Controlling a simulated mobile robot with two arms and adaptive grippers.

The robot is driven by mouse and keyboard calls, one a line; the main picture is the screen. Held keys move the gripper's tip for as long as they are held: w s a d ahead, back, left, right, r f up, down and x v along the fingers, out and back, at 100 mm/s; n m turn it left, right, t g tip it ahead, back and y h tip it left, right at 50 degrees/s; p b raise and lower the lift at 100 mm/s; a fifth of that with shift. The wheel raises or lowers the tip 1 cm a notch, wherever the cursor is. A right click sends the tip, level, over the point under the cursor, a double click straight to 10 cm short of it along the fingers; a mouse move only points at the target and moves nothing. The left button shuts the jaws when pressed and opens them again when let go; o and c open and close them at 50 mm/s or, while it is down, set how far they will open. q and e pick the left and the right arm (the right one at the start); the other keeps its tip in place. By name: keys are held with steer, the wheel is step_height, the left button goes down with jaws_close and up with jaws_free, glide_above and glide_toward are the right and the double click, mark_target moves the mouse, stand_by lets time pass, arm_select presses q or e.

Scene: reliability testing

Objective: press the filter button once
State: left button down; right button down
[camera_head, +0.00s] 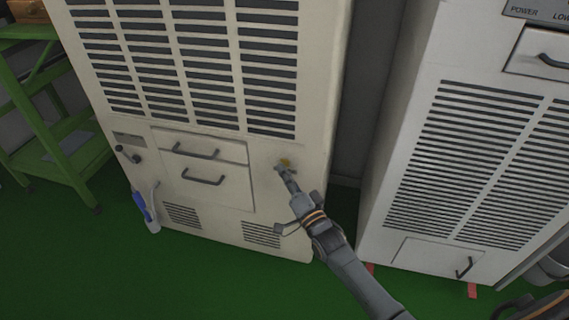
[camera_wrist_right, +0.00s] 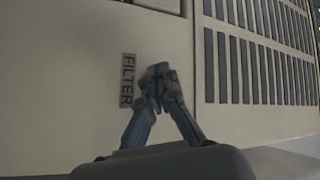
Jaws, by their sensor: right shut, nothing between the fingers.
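A cream cabinet (camera_head: 315,95) with slatted vents stands in the middle of the head view. A small yellowish button (camera_head: 285,161) shows on its lower right front. My right gripper (camera_head: 283,170) is at the button, its fingertips just below it in the picture; I cannot tell whether they touch. In the right wrist view the right gripper (camera_wrist_right: 159,70) has its fingers shut together and points at the panel, beside a FILTER label (camera_wrist_right: 128,81). The button is hidden behind the fingers there. My left gripper is not in view.
A second white cabinet (camera_head: 405,215) stands to the right, with a dark gap between the two. Drawer handles (camera_head: 203,180) stick out left of the button. A blue and white bottle (camera_head: 147,212) and a green shelf (camera_head: 65,165) are at the left. The floor is green.

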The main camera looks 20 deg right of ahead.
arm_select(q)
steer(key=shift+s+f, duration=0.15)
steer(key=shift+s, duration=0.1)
arm_select(e)
steer(key=shift+w+d, duration=0.1)
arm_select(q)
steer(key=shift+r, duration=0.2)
arm_select(e)
steer(key=shift+w, duration=0.1)
steer(key=shift+w+d, duration=0.1)
arm_select(q)
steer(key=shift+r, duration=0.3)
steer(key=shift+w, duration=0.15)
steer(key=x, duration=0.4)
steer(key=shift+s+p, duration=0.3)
steer(key=shift+p, duration=0.1)
arm_select(e)
steer(key=shift+s+a, duration=0.45)
steer(key=shift+s, duration=0.2)
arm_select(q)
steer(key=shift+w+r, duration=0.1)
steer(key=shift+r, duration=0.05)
arm_select(e)
steer(key=shift+s, duration=0.1)
